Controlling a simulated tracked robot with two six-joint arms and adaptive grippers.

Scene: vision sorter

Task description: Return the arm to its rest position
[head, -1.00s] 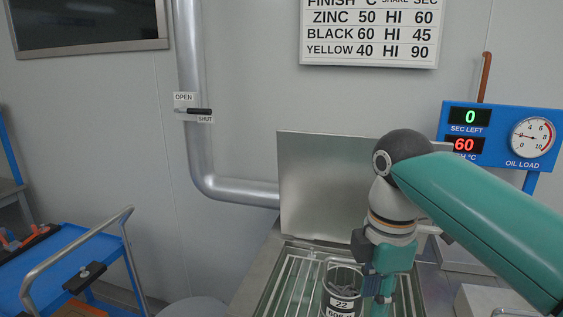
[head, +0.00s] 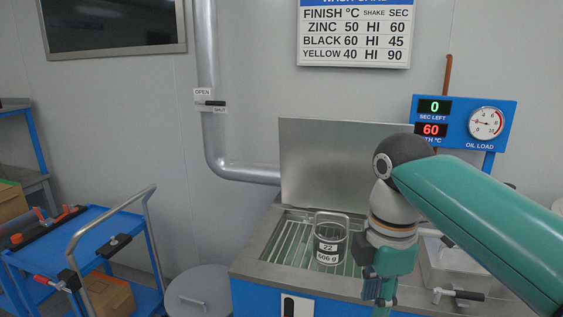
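My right arm comes in from the right, teal and grey, and hangs bent in front of the wash station. Its gripper (head: 379,297) points down at the station's front edge, to the right of and nearer than the basket. Its fingers are seen edge-on and partly cut by shadow, so their opening is unclear. The wire basket (head: 329,242), labelled 22 and 606 g, stands upright in the open wash tank (head: 277,262), apart from the gripper. My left gripper is not in view.
The tank's raised lid (head: 315,165) stands behind it. A blue display panel (head: 464,133) reads 0 and 60. A grey drum (head: 200,290) and a blue cart (head: 75,245) stand at left. Floor shows between cart and station.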

